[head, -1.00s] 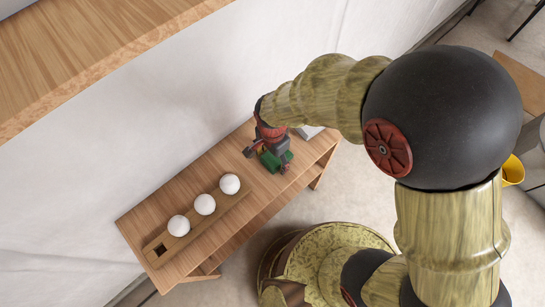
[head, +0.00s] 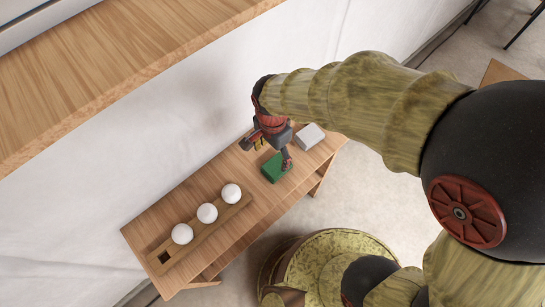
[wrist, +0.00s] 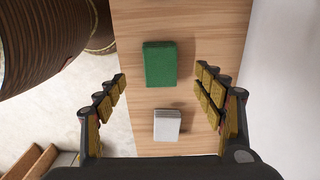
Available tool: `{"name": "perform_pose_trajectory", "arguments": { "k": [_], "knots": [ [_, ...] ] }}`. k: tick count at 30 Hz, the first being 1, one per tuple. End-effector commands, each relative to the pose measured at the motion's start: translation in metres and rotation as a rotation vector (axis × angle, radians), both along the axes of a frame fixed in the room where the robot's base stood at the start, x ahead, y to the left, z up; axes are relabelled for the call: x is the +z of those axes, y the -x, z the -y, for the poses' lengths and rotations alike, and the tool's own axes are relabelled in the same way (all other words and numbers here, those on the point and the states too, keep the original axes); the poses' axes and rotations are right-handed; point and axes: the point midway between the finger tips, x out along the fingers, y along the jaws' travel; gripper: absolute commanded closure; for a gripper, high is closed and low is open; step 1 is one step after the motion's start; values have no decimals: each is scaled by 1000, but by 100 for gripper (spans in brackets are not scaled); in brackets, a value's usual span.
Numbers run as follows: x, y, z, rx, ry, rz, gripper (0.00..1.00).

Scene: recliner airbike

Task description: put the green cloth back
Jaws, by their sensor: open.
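The green cloth (head: 273,168) is a folded, flat block lying on the wooden table (head: 150,222), between the row of white balls and a pale grey folded block. In the wrist view the green cloth (wrist: 160,64) lies beyond and between my fingertips, with bare wood on both sides. My gripper (head: 267,152) is above the cloth at the table's right part. In the wrist view my gripper (wrist: 162,82) is open, its fingers wide apart and nothing between them.
A pale grey folded block (head: 310,137) lies at the table's right end, near the cloth. A wooden holder (head: 163,257) carries white balls (head: 207,212), with an empty square hole at one end. A wooden shelf (head: 110,75) overhangs at upper left. The white wall is behind the table.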

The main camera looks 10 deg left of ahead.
Motion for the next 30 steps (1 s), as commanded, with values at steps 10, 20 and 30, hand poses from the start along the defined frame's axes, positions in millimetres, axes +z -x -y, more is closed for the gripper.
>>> {"name": "perform_pose_trajectory", "arguments": {
  "k": [10,20,30],
  "knots": [
    [12,0,0,0,1,-1,31],
    [114,-17,88,207,-52,166,31],
    [216,42,220,594,106,434,31]
  ]
}}
